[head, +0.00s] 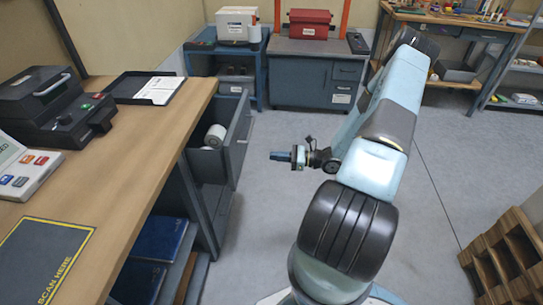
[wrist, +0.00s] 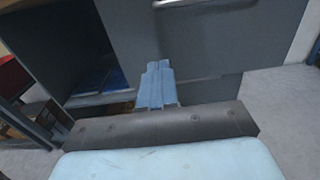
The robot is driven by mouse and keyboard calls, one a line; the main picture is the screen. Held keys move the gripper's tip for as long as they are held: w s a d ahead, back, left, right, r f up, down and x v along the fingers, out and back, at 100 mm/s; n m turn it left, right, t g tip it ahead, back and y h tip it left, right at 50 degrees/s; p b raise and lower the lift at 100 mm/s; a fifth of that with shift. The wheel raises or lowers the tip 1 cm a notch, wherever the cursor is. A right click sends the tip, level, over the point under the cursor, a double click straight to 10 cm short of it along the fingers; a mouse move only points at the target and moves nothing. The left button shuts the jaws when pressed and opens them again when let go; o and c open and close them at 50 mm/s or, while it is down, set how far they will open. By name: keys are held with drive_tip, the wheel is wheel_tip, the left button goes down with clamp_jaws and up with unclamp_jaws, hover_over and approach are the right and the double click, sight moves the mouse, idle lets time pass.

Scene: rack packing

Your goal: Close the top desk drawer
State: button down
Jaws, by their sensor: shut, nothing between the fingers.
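The top desk drawer (head: 210,166) stands pulled out from the right side of the wooden-topped desk (head: 140,190), with a white roll (head: 215,136) inside. Its grey front (head: 239,135) faces right. My gripper (head: 272,156) is shut and empty, to the right of the drawer front, with a gap between them in the head view. In the wrist view my shut fingers (wrist: 158,66) point toward a grey panel (wrist: 220,45) with a pale handle (wrist: 190,3) at the top edge. Whether the fingertips touch that panel cannot be told from the wrist view.
A black device (head: 55,105) and a tray with paper (head: 148,88) are on the desktop. A wooden pallet (head: 505,255) stands at the right. The floor (head: 440,180) between is clear.

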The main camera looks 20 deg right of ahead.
sight(238, 153)
drive_tip(key=x, duration=1.2)
